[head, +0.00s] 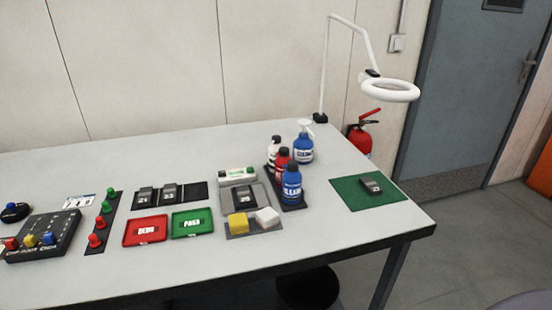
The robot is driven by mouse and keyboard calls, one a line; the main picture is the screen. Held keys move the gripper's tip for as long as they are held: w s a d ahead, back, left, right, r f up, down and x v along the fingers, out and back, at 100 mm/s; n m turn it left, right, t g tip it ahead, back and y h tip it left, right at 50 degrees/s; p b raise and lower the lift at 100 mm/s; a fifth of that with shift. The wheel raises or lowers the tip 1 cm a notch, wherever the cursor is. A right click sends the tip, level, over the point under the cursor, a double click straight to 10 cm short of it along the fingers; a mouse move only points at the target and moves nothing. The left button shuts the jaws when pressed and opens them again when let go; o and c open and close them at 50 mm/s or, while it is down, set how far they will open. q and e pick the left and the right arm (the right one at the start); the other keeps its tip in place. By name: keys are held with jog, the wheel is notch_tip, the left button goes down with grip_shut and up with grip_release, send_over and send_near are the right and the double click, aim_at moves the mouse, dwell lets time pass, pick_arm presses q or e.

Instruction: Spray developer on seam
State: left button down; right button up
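A dark rack (291,207) holds a white bottle (273,150) with a black top, a red bottle (282,165) and a blue bottle (291,185), all upright. A blue spray bottle (303,148) with a white head stands behind them. Their labels are too small to read surely, so I cannot tell which is the developer. A dark part (244,198) lies on a grey plate, two dark parts (146,200) (169,194) lie on a black strip, and another dark part (371,186) lies on the green mat (347,198). No seam can be made out. Neither gripper is in view.
A red tray (146,244) and a green tray (205,228) lie at the front. Yellow (238,223) and white (267,216) blocks sit near the rack. A ring lamp (391,91) overhangs the table's right end. The table's front right is clear.

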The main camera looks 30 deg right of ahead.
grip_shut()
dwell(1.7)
